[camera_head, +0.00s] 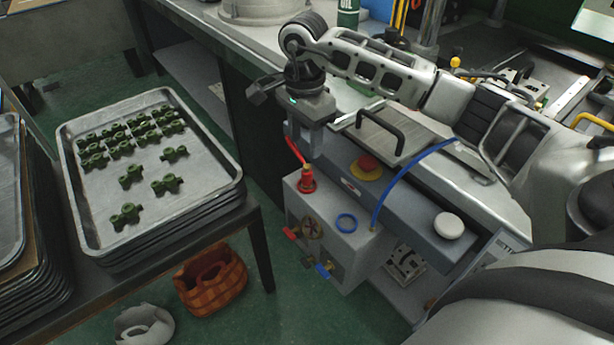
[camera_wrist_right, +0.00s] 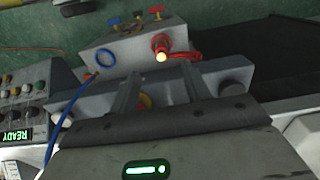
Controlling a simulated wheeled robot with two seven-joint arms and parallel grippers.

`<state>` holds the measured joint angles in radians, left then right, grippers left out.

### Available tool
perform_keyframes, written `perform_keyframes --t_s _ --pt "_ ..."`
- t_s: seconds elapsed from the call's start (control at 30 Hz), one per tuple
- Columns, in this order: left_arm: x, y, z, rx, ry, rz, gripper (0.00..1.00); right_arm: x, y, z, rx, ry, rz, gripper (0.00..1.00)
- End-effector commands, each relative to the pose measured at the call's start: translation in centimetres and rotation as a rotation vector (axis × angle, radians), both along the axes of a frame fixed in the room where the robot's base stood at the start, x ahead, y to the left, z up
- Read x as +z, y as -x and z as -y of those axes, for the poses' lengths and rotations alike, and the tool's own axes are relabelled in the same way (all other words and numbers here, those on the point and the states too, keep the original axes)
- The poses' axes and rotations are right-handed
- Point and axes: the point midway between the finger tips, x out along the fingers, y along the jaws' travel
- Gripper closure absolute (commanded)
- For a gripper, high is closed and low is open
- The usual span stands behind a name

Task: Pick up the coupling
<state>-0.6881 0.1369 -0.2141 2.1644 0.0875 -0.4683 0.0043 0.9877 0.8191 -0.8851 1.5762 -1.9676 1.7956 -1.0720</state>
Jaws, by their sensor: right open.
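Several small green branched pieces, which look like the couplings (camera_head: 130,176), lie in loose rows on a grey metal tray (camera_head: 205,203) at the left of the head view. My right gripper (camera_head: 306,146) is above the grey injection machine, to the right of the tray and well apart from the green pieces. Its two fingers (camera_wrist_right: 160,82) are spread and empty in the right wrist view, above the machine's front. No green piece shows clearly in the wrist view. My left gripper is out of view.
The grey machine (camera_head: 352,250) has a red button (camera_head: 368,165), a red-capped fitting (camera_head: 307,180) and a blue hose (camera_head: 395,187). A black handle (camera_head: 378,125) stands up near my right forearm. A woven basket (camera_head: 212,282) is on the floor beneath the tray's table.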

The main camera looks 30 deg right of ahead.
Motion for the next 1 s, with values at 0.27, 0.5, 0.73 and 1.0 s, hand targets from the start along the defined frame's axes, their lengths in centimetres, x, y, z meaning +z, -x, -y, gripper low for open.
perform_keyframes --t_s 0.27,0.5,0.73,1.0 --pt "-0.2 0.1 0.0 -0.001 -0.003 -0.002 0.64 -4.9 0.0 -0.1 0.001 -0.003 -0.001 0.53" --pt "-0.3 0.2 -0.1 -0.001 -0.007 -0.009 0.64 -6.6 0.0 0.1 -0.001 -0.004 -0.001 0.53" --pt "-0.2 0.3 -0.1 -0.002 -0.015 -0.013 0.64 -10.0 -0.1 0.5 0.001 -0.005 -0.001 0.53" --pt "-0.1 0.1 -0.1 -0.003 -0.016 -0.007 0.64 -10.9 -0.2 0.6 0.001 -0.004 0.003 0.53"
